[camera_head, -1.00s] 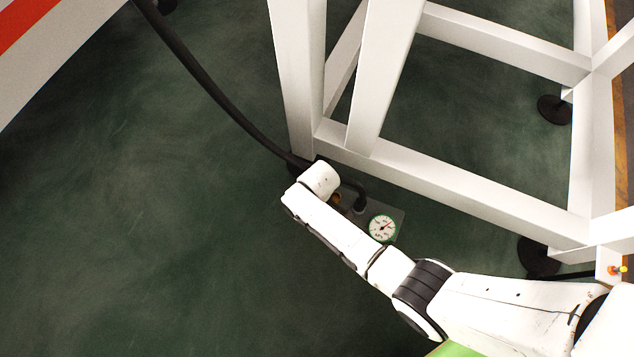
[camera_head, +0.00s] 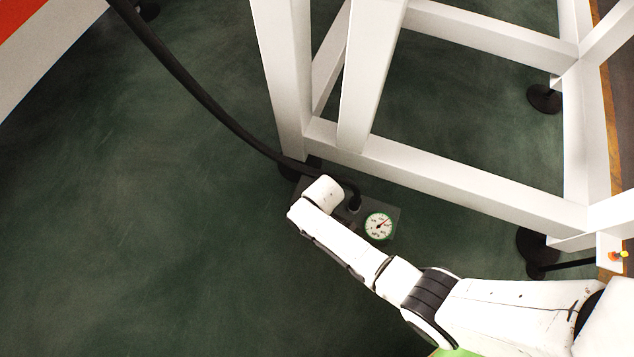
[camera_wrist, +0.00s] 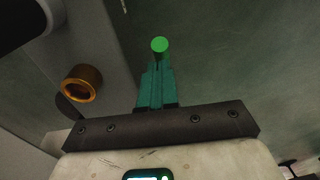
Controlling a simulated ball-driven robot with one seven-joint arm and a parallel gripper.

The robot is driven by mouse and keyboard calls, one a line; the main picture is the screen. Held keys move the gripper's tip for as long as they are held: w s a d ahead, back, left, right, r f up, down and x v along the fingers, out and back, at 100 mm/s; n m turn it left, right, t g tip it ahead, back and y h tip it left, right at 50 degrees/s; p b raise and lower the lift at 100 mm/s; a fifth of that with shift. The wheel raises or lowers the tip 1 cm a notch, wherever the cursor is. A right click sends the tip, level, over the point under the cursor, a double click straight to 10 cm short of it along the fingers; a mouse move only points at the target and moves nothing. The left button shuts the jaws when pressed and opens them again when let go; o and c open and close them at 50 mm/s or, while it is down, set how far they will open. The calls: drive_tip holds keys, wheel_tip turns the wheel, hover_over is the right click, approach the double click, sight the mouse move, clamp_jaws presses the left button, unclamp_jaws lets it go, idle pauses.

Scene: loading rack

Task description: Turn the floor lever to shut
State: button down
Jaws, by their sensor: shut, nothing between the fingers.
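My gripper (camera_wrist: 157,88) shows in the wrist view with its teal fingers together and nothing between them. A bright green round end (camera_wrist: 160,45), which may be the tip of the floor lever, shows just beyond the fingertips. I cannot tell whether they touch. A brass ring-shaped fitting (camera_wrist: 82,83) is left of the fingers on a grey plate (camera_wrist: 98,42). In the head view my wrist hides the gripper and the lever. The floor plate (camera_head: 394,214) shows beside my wrist, with a round white gauge (camera_head: 378,226) on it.
A thick black hose (camera_head: 190,85) runs from the upper left to the plate. A white frame (camera_head: 450,178) stands close behind the plate, on black feet (camera_head: 544,98). Green floor (camera_head: 150,230) to the left is clear.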

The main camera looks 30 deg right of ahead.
drive_tip(key=shift+s+d+f+t+y+p, duration=0.3)
drive_tip(key=shift+s+d+f+t+y, duration=0.1)
drive_tip(key=shift+s+t+y, duration=0.15)
drive_tip(key=shift+s+d+f+t+y, duration=0.4)
drive_tip(key=shift+s+f+t+y, duration=0.25)
drive_tip(key=shift+t, duration=0.3)
drive_tip(key=shift+f+b, duration=0.15)
drive_tip(key=shift+b, duration=0.2)
drive_tip(key=shift+s+d+f+b, duration=0.15)
drive_tip(key=shift+s+d+f, duration=0.05)
drive_tip(key=shift+f, duration=0.2)
drive_tip(key=shift+s+d+f+b, duration=0.15)
drive_tip(key=shift+s+d+f, duration=0.05)
drive_tip(key=shift+f, duration=0.2)
drive_tip(key=shift+r, duration=0.1)
drive_tip(key=d+p+v, duration=0.1)
drive_tip(key=p+v, duration=0.7)
drive_tip(key=v, duration=0.5)
drive_tip(key=shift+s+f+p, duration=0.25)
drive_tip(key=shift+s+p, duration=0.05)
drive_tip(key=shift+s, duration=0.15)
